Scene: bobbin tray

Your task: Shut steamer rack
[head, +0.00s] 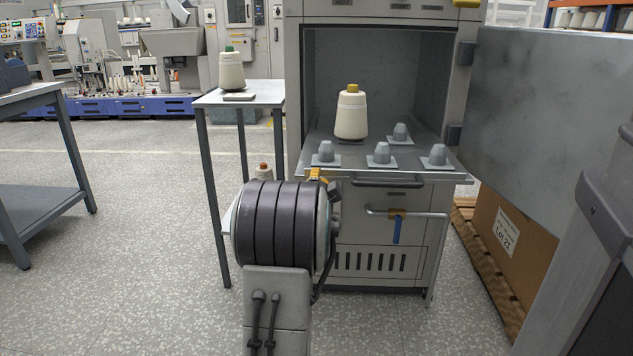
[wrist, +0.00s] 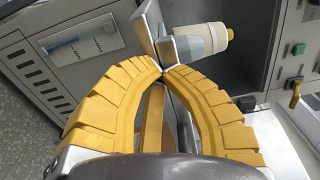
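The steamer rack (head: 370,168) is a grey shelf pulled out of the open steamer cabinet (head: 372,70). A cream bobbin with a yellow top (head: 351,115) stands upright on it, beside several grey cone-shaped pegs (head: 382,154). A dark bar handle (head: 388,181) runs below the rack's front edge. In the wrist view, my gripper (wrist: 163,70) has yellow fingers meeting at their tips, with nothing seen between them. The yellow-topped bobbin (wrist: 207,39) shows beyond the tips. In the head view my arm hides most of the gripper at the rack's front left.
The cabinet door (head: 545,120) hangs wide open to the right. A small table (head: 265,97) with a green-topped bobbin (head: 231,71) stands left of the cabinet. A carton on a pallet (head: 510,235) lies beneath the door.

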